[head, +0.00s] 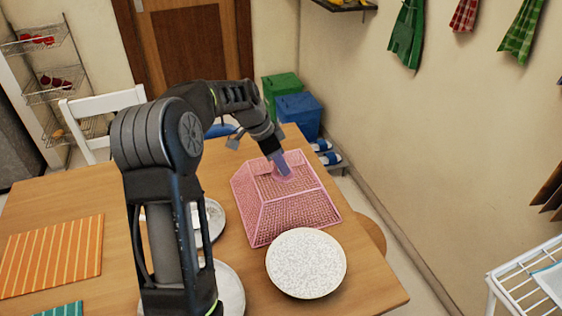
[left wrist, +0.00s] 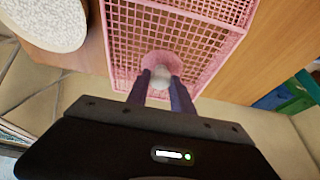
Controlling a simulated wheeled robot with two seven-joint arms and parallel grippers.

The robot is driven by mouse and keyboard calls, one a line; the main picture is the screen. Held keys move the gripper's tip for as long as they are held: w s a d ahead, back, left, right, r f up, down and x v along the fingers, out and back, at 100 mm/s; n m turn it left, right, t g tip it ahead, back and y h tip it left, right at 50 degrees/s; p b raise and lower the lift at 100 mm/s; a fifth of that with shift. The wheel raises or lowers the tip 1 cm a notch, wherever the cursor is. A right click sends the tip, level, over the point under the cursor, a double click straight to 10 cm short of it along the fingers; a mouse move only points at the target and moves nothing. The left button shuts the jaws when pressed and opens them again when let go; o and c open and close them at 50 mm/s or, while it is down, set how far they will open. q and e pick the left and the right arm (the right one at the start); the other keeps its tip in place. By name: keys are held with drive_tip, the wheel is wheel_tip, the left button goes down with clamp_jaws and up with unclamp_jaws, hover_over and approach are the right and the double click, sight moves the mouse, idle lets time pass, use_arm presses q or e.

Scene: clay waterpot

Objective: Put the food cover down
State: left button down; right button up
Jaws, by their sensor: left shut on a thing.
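The pink mesh food cover (head: 290,208) is at the right part of the wooden table, behind a speckled white plate. It also fills the top of the left wrist view (left wrist: 185,40). My left gripper (head: 284,172) reaches over from the left and is shut on the knob at the top of the cover. In the left wrist view my gripper's fingers (left wrist: 160,88) are on both sides of the knob. The cover looks upright, with its lower rim at or close to the table top; I cannot tell whether it touches. My right gripper is not in view.
The wooden table (head: 120,220) holds the speckled plate (head: 306,263), other plates partly hidden by my arm, and an orange striped mat (head: 52,256). A white chair (head: 88,118) stands at the far left. Green and blue bins (head: 298,112) stand beyond the table.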

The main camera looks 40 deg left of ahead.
use_arm(q)
drive_tip(key=shift+r, duration=0.1)
drive_tip(key=c, duration=1.1)
unclamp_jaws()
drive_tip(key=v, duration=1.2)
drive_tip(key=shift+b, duration=0.4)
